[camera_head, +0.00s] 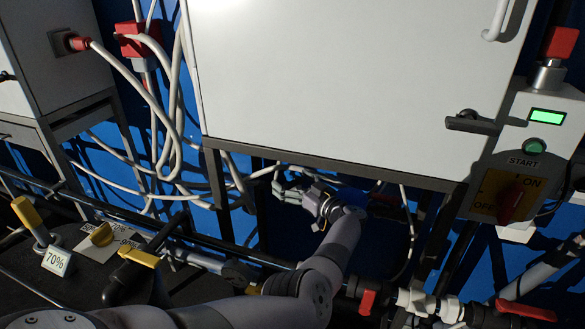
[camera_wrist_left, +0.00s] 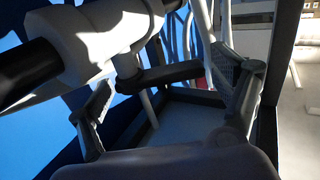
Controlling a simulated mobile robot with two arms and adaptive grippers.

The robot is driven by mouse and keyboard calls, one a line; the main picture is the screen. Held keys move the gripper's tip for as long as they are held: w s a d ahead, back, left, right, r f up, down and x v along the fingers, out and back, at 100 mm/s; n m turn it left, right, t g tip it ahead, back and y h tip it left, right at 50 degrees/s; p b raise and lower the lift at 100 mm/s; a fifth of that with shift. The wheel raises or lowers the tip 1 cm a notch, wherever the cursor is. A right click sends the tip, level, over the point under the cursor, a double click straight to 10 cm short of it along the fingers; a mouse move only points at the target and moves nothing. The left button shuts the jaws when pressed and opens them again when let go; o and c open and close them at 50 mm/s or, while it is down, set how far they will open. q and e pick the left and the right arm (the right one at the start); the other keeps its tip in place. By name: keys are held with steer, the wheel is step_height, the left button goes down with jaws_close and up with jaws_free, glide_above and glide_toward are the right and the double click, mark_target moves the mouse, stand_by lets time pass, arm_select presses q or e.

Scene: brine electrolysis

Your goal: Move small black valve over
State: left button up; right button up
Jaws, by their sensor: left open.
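My left gripper (camera_head: 283,188) is under the front lower edge of the white cabinet, its fingers pointing left. In the left wrist view its two fingers (camera_wrist_left: 168,95) stand wide apart and open. A small black valve handle (camera_wrist_left: 160,77) lies crosswise in the gap between them, on a short white stem below a white pipe fitting (camera_wrist_left: 100,30). I cannot tell whether either finger touches the handle. In the head view I cannot make this handle out in the shadow under the cabinet. My right gripper is not in view.
The white cabinet (camera_head: 340,80) hangs just above my left gripper, with a dark frame (camera_head: 330,165) along its bottom. White cables (camera_head: 165,110) run at the left. Red-handled valves (camera_head: 367,301) and yellow-handled valves (camera_head: 138,257) stand in front. A START control box (camera_head: 530,140) is at the right.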

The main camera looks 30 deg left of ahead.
mark_target(292, 183)
arm_select(q)
step_height(292, 183, up, 9)
steer(key=shift+r, duration=0.1)
stand_by(0.3)
steer(key=shift+c, duration=0.5)
